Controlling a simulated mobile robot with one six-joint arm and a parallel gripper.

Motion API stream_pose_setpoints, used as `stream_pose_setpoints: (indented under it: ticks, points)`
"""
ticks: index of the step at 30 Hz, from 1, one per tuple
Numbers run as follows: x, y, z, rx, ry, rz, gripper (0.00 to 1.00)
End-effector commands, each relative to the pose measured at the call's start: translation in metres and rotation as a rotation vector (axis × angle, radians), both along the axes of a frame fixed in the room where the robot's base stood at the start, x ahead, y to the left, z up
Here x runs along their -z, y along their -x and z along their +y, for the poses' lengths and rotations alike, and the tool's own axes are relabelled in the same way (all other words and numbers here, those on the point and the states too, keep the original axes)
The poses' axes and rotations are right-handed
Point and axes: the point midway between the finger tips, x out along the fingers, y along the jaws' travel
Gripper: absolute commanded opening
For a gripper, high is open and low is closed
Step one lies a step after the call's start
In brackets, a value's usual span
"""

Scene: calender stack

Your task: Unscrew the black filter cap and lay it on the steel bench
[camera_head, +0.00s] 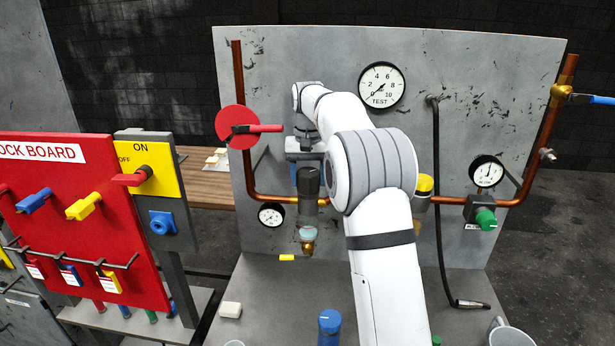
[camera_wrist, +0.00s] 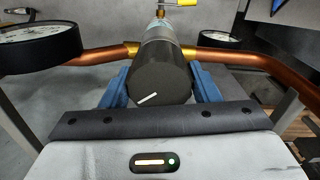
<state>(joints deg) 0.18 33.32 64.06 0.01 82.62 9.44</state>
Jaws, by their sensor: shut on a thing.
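The black filter cap (camera_head: 308,182) is at the top of the filter (camera_head: 307,233), which is on the copper pipe in front of the grey panel. In the wrist view, the cap (camera_wrist: 160,78) lies between the two blue fingers of my gripper (camera_wrist: 161,88), with a white mark on its end face. My gripper (camera_head: 300,172) is shut on it. The cap looks in line with the filter body; I cannot tell whether the thread is engaged. The grey steel bench (camera_head: 270,300) lies below, in front of the panel.
A white block (camera_head: 230,310), a blue-topped item (camera_head: 329,322) and a mug (camera_head: 508,334) stand on the bench. A red valve handle (camera_head: 262,128) sits left of my gripper. A yellow-topped fitting (camera_head: 425,184) and a black hose (camera_head: 440,220) are to the right.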

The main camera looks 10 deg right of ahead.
Motion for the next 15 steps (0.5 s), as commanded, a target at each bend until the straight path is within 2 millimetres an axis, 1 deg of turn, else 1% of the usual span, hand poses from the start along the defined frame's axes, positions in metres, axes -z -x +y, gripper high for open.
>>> stream_pose_setpoints:
  ticks: [2,9,15]
  points:
    - [-0.0009,0.0,0.0,-0.015,0.0,0.0,0.32]
    - [-0.0016,0.0002,0.0,-0.167,0.0,0.001,0.32]
    - [-0.0001,0.0,0.0001,-0.191,0.0,0.0,0.32]
